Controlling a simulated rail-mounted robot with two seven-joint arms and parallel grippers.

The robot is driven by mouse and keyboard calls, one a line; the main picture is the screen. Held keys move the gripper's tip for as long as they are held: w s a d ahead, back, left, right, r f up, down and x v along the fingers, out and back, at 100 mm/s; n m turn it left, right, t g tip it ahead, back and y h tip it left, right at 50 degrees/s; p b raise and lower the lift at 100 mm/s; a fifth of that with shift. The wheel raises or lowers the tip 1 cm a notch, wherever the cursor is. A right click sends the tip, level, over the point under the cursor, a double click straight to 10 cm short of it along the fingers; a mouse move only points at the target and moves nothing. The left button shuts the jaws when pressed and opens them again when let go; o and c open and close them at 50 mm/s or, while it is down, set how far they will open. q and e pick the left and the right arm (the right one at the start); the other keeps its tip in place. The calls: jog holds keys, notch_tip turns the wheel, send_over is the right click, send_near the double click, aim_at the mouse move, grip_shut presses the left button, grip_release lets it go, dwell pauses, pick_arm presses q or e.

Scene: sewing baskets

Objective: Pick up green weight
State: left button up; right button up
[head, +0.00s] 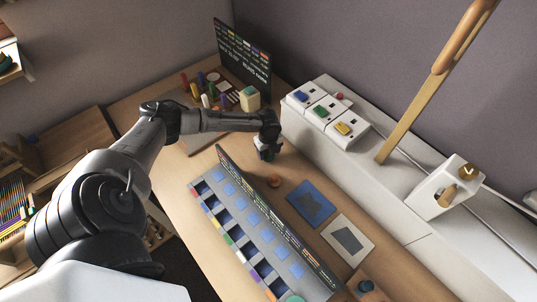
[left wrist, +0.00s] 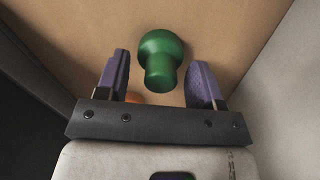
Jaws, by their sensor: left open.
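The green weight (left wrist: 160,55) stands on the wooden table in the left wrist view, with a round wide part and a narrower knob. My left gripper (left wrist: 161,65) is open, with its purple-padded fingers on either side of the weight and a gap on both sides. In the head view my left gripper (head: 267,153) points down at the table, between the sorting tray and the white ledge. It mostly hides the weight there. My right gripper is not in view.
A long sorting tray (head: 222,187) with a dark upright panel lies in front of the gripper. An orange-brown round piece (head: 274,181) sits close by. A blue square (head: 311,203) and a white-framed card (head: 347,240) lie to the right. White boxes (head: 322,112) stand on the ledge behind.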

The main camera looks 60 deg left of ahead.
pick_arm(q)
grip_shut()
dwell(0.5)
